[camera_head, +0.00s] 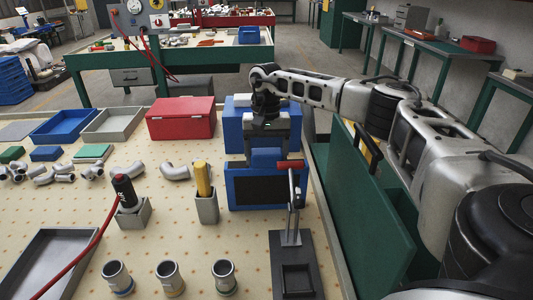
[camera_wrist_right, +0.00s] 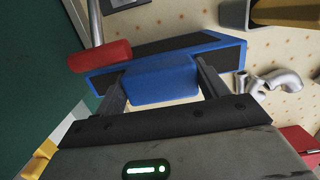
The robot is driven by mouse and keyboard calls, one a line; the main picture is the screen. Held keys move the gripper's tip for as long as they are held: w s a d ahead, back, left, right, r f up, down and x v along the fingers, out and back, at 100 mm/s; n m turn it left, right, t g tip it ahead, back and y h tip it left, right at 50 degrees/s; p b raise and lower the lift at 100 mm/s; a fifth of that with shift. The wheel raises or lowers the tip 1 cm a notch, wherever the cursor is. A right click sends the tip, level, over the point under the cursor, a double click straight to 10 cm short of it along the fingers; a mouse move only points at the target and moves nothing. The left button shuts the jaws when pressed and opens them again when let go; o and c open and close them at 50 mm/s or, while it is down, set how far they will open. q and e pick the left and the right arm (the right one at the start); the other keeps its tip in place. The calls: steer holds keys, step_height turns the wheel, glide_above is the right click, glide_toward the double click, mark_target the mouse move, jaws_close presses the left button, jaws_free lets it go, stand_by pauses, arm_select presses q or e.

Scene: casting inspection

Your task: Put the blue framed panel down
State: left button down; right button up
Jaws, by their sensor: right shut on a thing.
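The blue framed panel (camera_head: 270,187) has a dark face and is upright in the head view, behind the clamp with the red handle (camera_head: 290,164). My right gripper (camera_head: 265,152) is above it and is shut on its blue top block. In the right wrist view the two fingers (camera_wrist_right: 160,78) sit on either side of the blue block (camera_wrist_right: 162,82), with the panel's dark part (camera_wrist_right: 222,52) beyond. I cannot tell whether the panel's lower edge touches the table. My left gripper is not in view.
The clamp's dark base (camera_head: 297,280) is in front of the panel. A grey holder with a yellow handle (camera_head: 203,180) stands to its left. A blue box (camera_head: 233,130) and a red box (camera_head: 181,118) are behind. A green board (camera_head: 365,205) is at right.

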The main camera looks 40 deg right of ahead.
steer(key=o, duration=1.1)
steer(key=shift+f, duration=0.1)
steer(key=shift+c, duration=0.2)
step_height(320, 180, up, 12)
steer(key=w+d+b, duration=0.1)
